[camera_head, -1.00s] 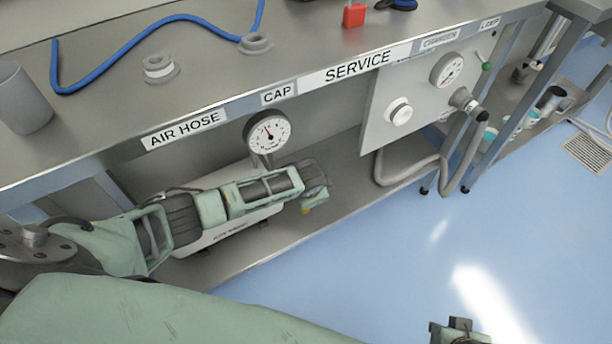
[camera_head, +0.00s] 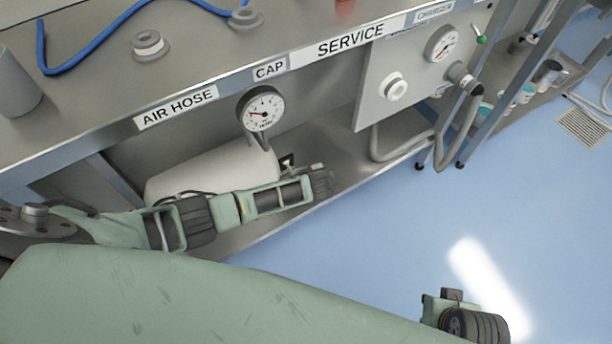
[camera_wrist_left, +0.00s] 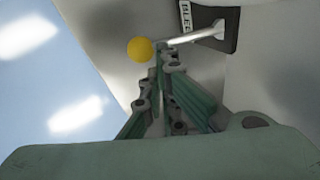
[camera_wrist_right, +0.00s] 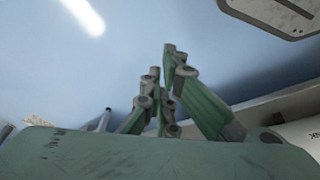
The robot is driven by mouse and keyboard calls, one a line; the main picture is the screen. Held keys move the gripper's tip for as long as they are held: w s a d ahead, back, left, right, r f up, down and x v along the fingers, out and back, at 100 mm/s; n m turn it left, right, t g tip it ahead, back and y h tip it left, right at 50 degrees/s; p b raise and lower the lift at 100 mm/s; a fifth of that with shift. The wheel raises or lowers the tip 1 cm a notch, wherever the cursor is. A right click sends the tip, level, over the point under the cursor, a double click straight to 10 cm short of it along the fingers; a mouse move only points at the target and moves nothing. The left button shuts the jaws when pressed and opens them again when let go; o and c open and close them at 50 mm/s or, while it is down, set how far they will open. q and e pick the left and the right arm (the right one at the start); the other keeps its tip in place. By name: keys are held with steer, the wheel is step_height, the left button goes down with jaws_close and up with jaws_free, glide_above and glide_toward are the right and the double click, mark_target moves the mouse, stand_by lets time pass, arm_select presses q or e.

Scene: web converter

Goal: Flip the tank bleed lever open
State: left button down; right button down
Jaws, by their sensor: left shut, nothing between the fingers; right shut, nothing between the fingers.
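The bleed lever (camera_wrist_left: 192,37) is a pale rod with a yellow ball knob (camera_wrist_left: 140,49) in the left wrist view. It runs left from a dark BLEED plate (camera_wrist_left: 213,22) beside the tank. My left gripper (camera_wrist_left: 163,58) is shut and empty, its tips right at the rod near the knob; I cannot tell whether they touch. In the head view the white tank (camera_head: 225,163) lies on the lower shelf behind my left arm, and the knob is hidden. My right gripper (camera_wrist_right: 172,60) is shut and empty, above blue floor in the right wrist view.
The bench's SERVICE edge (camera_head: 351,41) overhangs the shelf. A gauge (camera_head: 261,109) stands above the tank. A panel (camera_head: 372,110) with a white knob and grey hose is to the right. The blue floor (camera_head: 380,225) in front is clear.

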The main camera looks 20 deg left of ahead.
arm_select(q)
steer(key=shift+r+p, duration=0.55)
steer(key=shift+p, duration=0.05)
arm_select(e)
steer(key=x, duration=0.2)
steer(key=s+x, duration=0.1)
steer(key=x, duration=0.1)
steer(key=shift+a+f, duration=0.1)
steer(key=shift+f, duration=0.4)
steer(key=shift+w, duration=0.15)
arm_select(q)
steer(key=v, duration=1.2)
